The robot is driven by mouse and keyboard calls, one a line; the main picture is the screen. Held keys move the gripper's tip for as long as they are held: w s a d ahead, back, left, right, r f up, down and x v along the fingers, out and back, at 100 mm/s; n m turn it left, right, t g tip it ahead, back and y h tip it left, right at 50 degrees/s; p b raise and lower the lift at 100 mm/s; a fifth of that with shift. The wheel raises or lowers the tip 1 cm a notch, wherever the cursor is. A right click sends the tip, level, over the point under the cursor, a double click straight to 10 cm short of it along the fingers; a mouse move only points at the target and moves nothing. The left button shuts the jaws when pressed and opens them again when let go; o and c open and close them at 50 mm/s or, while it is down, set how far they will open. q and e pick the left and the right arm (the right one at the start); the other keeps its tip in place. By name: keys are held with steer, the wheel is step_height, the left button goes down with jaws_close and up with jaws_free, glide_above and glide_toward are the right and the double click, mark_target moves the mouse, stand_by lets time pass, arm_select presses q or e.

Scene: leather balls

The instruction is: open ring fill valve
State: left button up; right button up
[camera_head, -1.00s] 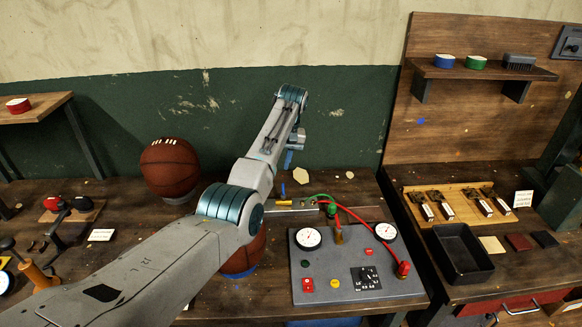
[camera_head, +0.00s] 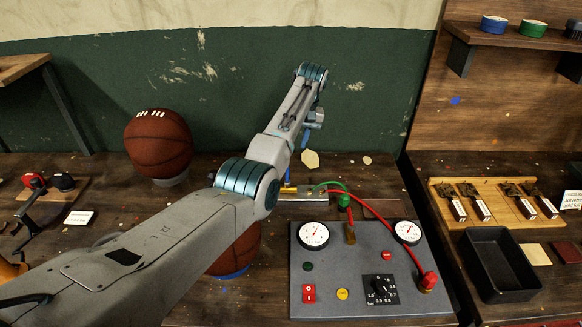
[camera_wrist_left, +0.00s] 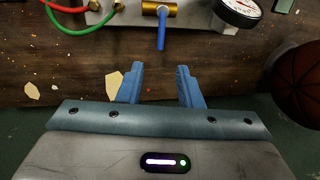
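The ring fill valve appears to be the brass body (camera_wrist_left: 158,8) with a blue lever (camera_wrist_left: 161,30) at the top middle of the left wrist view. The lever points toward my left gripper (camera_wrist_left: 160,84), whose two blue fingers are apart with nothing between them. A gap separates the fingertips from the lever. In the head view the blue lever (camera_head: 287,173) stands on a metal fitting (camera_head: 302,194) behind the grey gauge panel (camera_head: 365,270). My left gripper (camera_head: 305,140) is above and behind it there. My right gripper is in neither view.
One basketball (camera_head: 158,143) sits on a stand at the back left. Another (camera_head: 235,252) is partly hidden by my left arm. Red (camera_head: 385,235) and green (camera_head: 328,184) hoses cross near the valve. A black tray (camera_head: 500,265) lies at the right.

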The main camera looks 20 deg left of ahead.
mark_target(288, 170)
arm_select(q)
steer(key=f+p, duration=0.1)
steer(key=f, duration=0.2)
steer(key=a+f, duration=0.1)
steer(key=f, duration=0.2)
steer(key=f+p, duration=0.1)
steer(key=f, duration=0.2)
steer(key=shift+s+a+p, duration=0.3)
steer(key=shift+s+a, duration=0.05)
steer(key=shift+a, duration=0.05)
steer(key=shift+a+f, duration=0.1)
steer(key=shift+f, duration=0.55)
steer(key=shift+s, duration=0.1)
jaws_close()
